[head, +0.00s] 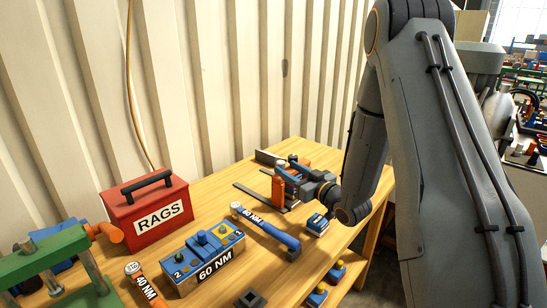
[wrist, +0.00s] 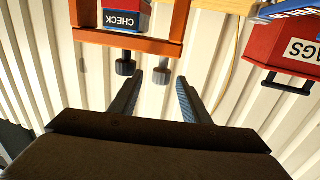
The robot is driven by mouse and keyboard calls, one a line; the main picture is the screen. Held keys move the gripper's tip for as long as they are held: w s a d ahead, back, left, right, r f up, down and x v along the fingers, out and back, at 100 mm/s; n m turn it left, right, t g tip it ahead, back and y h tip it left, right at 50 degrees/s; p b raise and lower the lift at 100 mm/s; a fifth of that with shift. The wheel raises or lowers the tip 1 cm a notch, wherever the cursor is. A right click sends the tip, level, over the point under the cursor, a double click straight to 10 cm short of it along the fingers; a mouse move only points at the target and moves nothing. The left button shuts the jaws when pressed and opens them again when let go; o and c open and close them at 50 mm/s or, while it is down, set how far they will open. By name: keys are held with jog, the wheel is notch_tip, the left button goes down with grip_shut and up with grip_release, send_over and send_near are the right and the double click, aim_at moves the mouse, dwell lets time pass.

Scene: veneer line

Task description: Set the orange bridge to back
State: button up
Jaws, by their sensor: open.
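An orange piece that looks like the bridge (head: 278,191) stands on the bench beside my gripper in the head view. In the wrist view, turned upside down, an orange bar (wrist: 150,44) spans the upper left, with a dark knob (wrist: 125,67) jutting from it. A blue block marked CHECK (wrist: 123,18) is next to the bar. My gripper (head: 287,174) is at the far part of the bench. Its two fingers (wrist: 160,76) are apart in the wrist view, with nothing clearly held between them. The gripper partly hides the bridge in the head view, so its setting cannot be told.
A red RAGS box (head: 148,210), a blue 60 NM block (head: 203,258) and a 40 NM tool (head: 266,228) lie on the wooden bench (head: 225,205). A green frame (head: 45,250) stands at left. A corrugated wall (head: 220,80) closes the back.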

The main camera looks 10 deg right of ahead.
jog(key=p+x, duration=0.2)
jog(key=x, duration=0.6)
jog(key=shift+a+r+p, duration=0.2)
jog(key=shift+p, duration=0.1)
jog(key=shift+s, duration=0.1)
grip_shut()
